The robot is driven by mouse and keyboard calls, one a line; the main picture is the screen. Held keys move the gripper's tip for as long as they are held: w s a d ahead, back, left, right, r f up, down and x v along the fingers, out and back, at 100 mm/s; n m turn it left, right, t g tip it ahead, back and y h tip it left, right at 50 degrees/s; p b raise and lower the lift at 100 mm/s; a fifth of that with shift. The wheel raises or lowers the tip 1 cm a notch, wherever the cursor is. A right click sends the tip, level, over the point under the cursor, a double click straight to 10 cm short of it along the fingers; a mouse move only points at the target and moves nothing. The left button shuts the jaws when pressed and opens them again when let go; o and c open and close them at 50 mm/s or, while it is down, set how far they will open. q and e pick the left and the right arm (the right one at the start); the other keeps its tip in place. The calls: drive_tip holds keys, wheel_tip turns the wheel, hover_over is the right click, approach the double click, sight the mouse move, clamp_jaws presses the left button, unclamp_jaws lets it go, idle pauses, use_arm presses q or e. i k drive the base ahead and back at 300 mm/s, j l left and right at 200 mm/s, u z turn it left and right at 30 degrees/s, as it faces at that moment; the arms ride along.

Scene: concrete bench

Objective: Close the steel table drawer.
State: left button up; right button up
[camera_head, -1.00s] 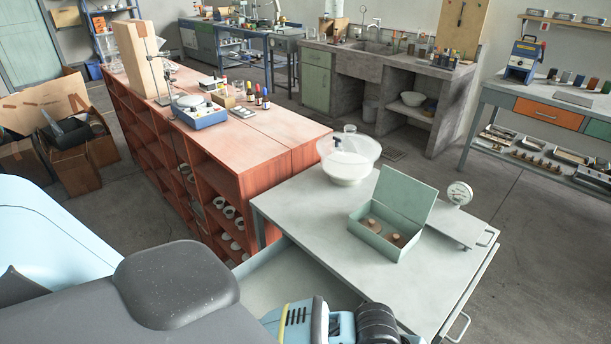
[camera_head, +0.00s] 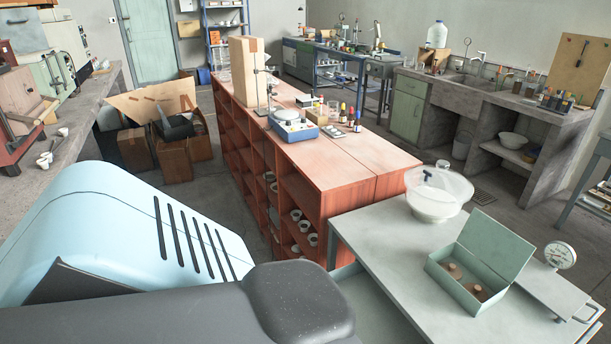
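The steel table (camera_head: 394,250) stands at the lower right of the head view, with a pale grey top. Below its left edge, a pale drawer (camera_head: 378,305) sticks out toward me and shows partly. The lower picture edge and my own dark and light-blue arm parts hide much of it. I cannot see the drawer's handle. Neither of my grippers is in view.
On the table are a glass bowl-like vessel (camera_head: 437,195), an open green box (camera_head: 481,264) and a dial gauge (camera_head: 560,256). A red-brown shelf unit (camera_head: 345,185) stands behind it. Cardboard boxes (camera_head: 165,155) lie at the left; floor between is clear.

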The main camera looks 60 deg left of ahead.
sight(379, 320)
drive_tip(key=k+j, duration=0.1)
drive_tip(key=j, duration=0.3)
drive_tip(key=k+j, duration=0.1)
drive_tip(key=j, duration=0.75)
drive_tip(key=k+j, duration=0.15)
drive_tip(key=j, duration=0.25)
drive_tip(key=k+j, duration=0.1)
drive_tip(key=j, duration=0.3)
drive_tip(key=j+z, duration=0.05)
